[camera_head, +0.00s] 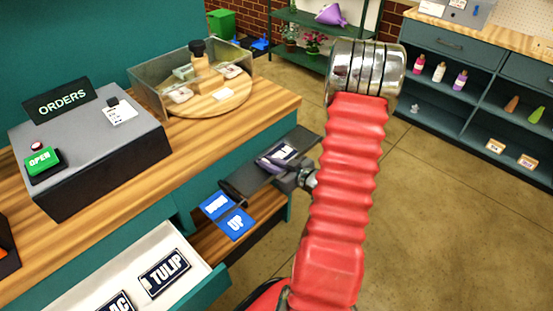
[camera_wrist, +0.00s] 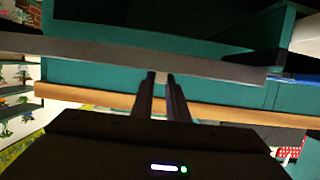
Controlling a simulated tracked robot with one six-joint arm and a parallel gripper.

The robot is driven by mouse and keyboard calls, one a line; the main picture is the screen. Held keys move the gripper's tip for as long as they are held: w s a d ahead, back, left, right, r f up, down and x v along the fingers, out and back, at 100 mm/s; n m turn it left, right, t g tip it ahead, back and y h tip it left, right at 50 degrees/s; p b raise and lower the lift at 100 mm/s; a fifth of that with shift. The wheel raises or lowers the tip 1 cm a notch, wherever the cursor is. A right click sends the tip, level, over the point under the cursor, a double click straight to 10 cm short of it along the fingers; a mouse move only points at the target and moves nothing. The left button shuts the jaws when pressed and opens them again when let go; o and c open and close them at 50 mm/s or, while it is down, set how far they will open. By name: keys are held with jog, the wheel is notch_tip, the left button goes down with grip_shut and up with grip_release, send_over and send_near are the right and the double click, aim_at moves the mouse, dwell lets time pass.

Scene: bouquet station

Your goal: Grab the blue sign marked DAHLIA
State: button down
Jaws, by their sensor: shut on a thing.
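My gripper (camera_wrist: 162,77) is shut, its two dark fingers close together at the edge of a long dark grey panel (camera_wrist: 90,50) in the wrist view. I cannot tell what this panel is. Two blue signs (camera_head: 217,205) (camera_head: 236,223) lie on a wooden shelf below the counter. The nearer one seems to end in "UP"; the other's lettering is unclear. I cannot read DAHLIA anywhere.
An open white drawer (camera_head: 190,246) holds a dark TULIP sign (camera_head: 164,273) and another ending in "AC". An orders box (camera_head: 95,150) and a round wooden board (camera_head: 210,100) with a glass screen stand on the counter (camera_head: 280,98). Open floor (camera_head: 440,220) lies to the right.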

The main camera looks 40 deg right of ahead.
jog(key=shift+r, duration=0.2)
notch_tip(320, 180, up, 10)
jog(key=shift+f, duration=0.15)
dwell(0.7)
